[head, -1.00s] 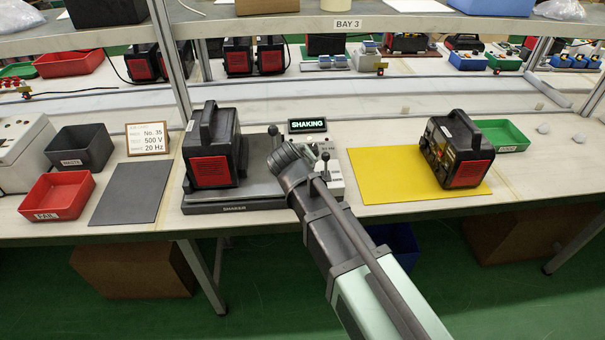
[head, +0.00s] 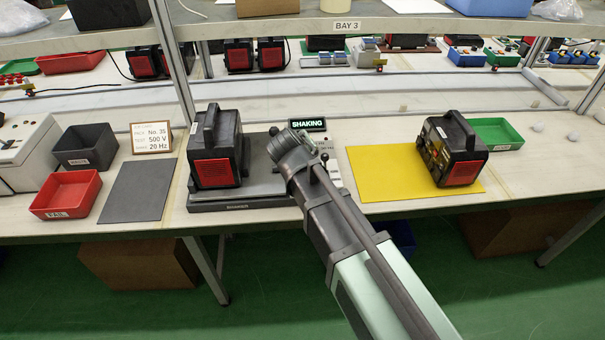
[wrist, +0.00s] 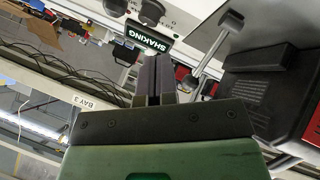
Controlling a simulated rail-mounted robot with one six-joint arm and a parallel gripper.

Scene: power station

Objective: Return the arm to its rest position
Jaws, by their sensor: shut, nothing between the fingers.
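My arm reaches from the lower right over the bench in the head view, its end in front of the shaker's control box (head: 332,172). My gripper (wrist: 154,60) shows in the wrist view with its two dark fingers together and nothing between them. In the head view the arm itself hides the fingers. The lit sign (head: 308,124) reads SHAKING and also shows just beyond the fingers in the wrist view (wrist: 150,37). A black and red device (head: 215,150) stands on the shaker plate (head: 240,203), left of my arm.
A second black and red device (head: 452,150) stands on the right part of a yellow mat (head: 385,185). A green tray (head: 497,131) is behind it. At left are a grey mat (head: 136,190), a red FAIL tray (head: 66,193), a dark tray (head: 85,148) and a card (head: 151,138). A shelf (head: 300,28) crosses above.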

